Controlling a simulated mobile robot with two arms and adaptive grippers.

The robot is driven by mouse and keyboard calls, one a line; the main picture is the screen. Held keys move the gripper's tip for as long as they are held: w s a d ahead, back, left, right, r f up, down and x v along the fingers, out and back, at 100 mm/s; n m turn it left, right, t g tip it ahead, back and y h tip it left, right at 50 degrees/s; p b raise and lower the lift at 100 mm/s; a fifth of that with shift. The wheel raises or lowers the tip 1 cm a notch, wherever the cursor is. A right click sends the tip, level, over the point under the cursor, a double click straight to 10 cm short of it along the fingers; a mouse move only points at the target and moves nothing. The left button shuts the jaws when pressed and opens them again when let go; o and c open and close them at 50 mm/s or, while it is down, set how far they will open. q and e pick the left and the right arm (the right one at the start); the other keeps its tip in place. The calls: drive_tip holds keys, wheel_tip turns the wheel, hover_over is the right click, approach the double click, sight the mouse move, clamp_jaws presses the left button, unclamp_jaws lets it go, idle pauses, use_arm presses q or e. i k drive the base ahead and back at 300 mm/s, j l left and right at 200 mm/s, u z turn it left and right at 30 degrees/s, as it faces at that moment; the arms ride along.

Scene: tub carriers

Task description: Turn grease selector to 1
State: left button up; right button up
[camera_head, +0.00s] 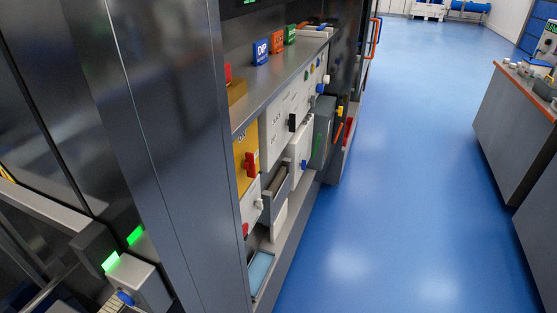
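I cannot tell which control is the grease selector; the labels are too small and oblique to read. The cabinet side carries several knobs. A red knob (250,164) sits on a yellow panel (241,149). A black knob (292,122) is on a white panel (277,124), with a blue knob (320,88) farther along. Below are a white knob (258,204) and a small blue knob (304,165). Another blue knob (125,298) is on a grey box (140,280) at bottom left. Neither of my grippers is in view.
A tall dark cabinet panel (180,130) stands close at the left. Blue, orange and green label blocks, one a blue DIP block (261,52), stand on the shelf (262,90). The blue floor (400,190) is clear toward the back. A grey counter (508,125) stands at right.

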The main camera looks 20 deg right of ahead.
sight(304, 162)
drive_tip(key=i+l+u, duration=0.1)
drive_tip(key=l, duration=0.25)
drive_tip(key=i+l+u, duration=0.15)
drive_tip(key=l, duration=0.25)
drive_tip(key=i+l+u, duration=0.1)
drive_tip(key=l, duration=0.3)
drive_tip(key=i+l+u, duration=0.1)
drive_tip(key=l, duration=0.3)
drive_tip(key=i+l+u, duration=0.15)
drive_tip(key=l, duration=0.25)
